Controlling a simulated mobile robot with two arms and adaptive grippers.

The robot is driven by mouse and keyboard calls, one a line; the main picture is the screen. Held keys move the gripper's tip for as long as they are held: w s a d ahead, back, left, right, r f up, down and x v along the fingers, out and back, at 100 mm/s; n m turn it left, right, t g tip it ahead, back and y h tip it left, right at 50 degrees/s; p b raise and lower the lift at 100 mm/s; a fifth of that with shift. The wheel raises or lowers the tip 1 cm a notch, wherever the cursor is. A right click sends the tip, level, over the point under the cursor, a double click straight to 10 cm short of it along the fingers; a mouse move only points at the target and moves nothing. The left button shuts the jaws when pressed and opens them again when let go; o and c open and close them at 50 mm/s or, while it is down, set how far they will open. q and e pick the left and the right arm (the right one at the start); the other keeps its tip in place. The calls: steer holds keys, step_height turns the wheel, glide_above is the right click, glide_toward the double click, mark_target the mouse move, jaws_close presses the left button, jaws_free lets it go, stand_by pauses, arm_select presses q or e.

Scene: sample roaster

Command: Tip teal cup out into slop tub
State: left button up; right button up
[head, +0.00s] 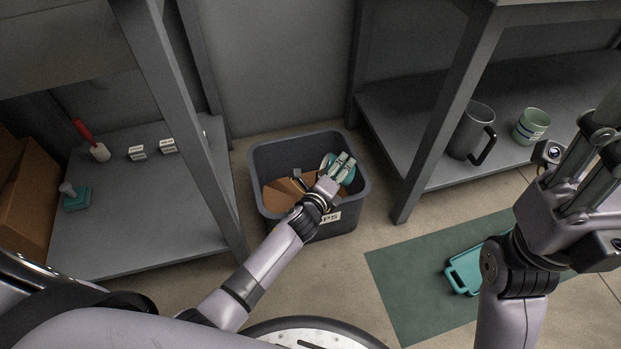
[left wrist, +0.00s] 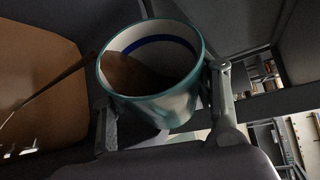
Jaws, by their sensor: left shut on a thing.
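The slop tub (head: 263,155) is a dark grey bin on the floor with a white label on its front, partly hidden by my left arm. Brown contents show inside it. My left gripper (head: 342,168) is over the tub's right part, shut on the teal cup (head: 349,177). In the left wrist view the cup (left wrist: 150,105) sits between the two fingers, its mouth showing a white inside with a blue band. Dark brown matter lies inside the cup. My right gripper (head: 590,165) is at the right edge, partly out of frame; its fingertips are not clear.
A left shelf (head: 150,215) holds a red-handled brush (head: 92,140), small white labels and a teal item (head: 75,197). A right shelf (head: 400,115) holds a grey pitcher (head: 472,130) and stacked green cups (head: 531,126). A teal tray (head: 463,270) lies on a green mat (head: 405,290).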

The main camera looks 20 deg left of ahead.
arm_select(q)
steer(key=shift+a+r+n, duration=0.1)
steer(key=shift+r+n, duration=0.15)
steer(key=shift+n, duration=0.05)
stand_by(0.4)
steer(key=shift+s+a+r+n+t+h, duration=0.1)
steer(key=shift+a+r+n+t+h, duration=0.1)
steer(key=shift+a+n, duration=0.2)
steer(key=shift+a+r+n+t+h, duration=0.15)
steer(key=shift+a+n+t+h, duration=0.05)
steer(key=shift+a+n, duration=0.15)
stand_by(0.6)
steer(key=shift+a+r+n+b, duration=0.1)
steer(key=shift+r+n+b, duration=0.15)
steer(key=shift+b, duration=0.1)
stand_by(0.5)
